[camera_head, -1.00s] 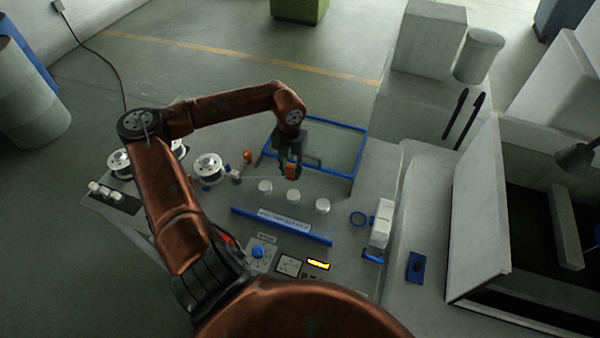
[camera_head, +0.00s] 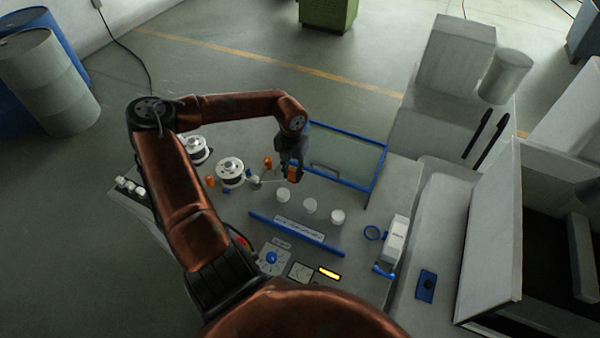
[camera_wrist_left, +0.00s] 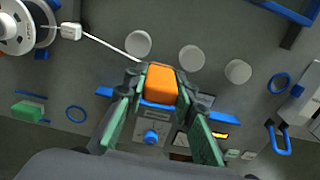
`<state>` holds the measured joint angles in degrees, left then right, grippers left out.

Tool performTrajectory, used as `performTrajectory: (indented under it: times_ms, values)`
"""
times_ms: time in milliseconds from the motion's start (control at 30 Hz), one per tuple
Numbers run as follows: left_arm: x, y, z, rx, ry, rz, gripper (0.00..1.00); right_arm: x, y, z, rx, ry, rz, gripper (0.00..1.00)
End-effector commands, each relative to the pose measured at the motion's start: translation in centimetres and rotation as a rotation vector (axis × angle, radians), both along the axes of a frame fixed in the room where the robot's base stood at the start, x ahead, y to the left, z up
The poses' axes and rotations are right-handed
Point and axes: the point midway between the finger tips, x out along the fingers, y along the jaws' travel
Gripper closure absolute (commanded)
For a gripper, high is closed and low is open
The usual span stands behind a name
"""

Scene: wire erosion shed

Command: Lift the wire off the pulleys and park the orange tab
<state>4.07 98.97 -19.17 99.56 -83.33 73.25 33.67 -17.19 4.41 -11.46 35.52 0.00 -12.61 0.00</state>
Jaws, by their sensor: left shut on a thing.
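My left gripper (camera_head: 292,172) is shut on the orange tab (camera_wrist_left: 161,83), which sits between its green-padded fingers in the left wrist view. In the head view the tab hangs over the panel, just behind the leftmost pulley. Three white round pulleys stand in a row: left (camera_head: 283,195), middle (camera_head: 310,205) and right (camera_head: 338,216). A thin pale wire (camera_wrist_left: 108,46) runs from a white guide block (camera_wrist_left: 71,31) to the tab. It passes beside the left pulley; no wire shows around the other two. My right gripper is not in view.
A white spool (camera_head: 230,171) stands left of the pulleys. A blue-framed clear panel (camera_head: 345,155) lies behind, and a blue bar (camera_head: 298,233) in front. A blue ring (camera_head: 374,232) and blue hook (camera_head: 384,270) are at right. A large grey cabinet (camera_head: 490,235) stands farther right.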

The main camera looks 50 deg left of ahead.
Motion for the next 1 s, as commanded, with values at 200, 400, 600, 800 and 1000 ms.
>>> performTrajectory:
  times_ms: [200,400,600,800,1000]
  values:
    - [-1.2,2.4,0.4,0.001,0.003,0.003,1.0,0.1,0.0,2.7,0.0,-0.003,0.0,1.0]
    - [-2.2,4.4,0.4,0.001,0.003,0.002,1.0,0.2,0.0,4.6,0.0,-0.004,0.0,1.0]
    - [-2.8,5.8,0.2,0.001,0.0,0.001,1.0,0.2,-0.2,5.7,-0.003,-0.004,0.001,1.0]
    - [-2.9,5.9,0.0,0.001,0.0,-0.001,1.0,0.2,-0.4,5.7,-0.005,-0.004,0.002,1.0]
    - [-3.3,5.9,0.1,0.001,0.002,0.0,1.0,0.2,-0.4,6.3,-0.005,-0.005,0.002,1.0]
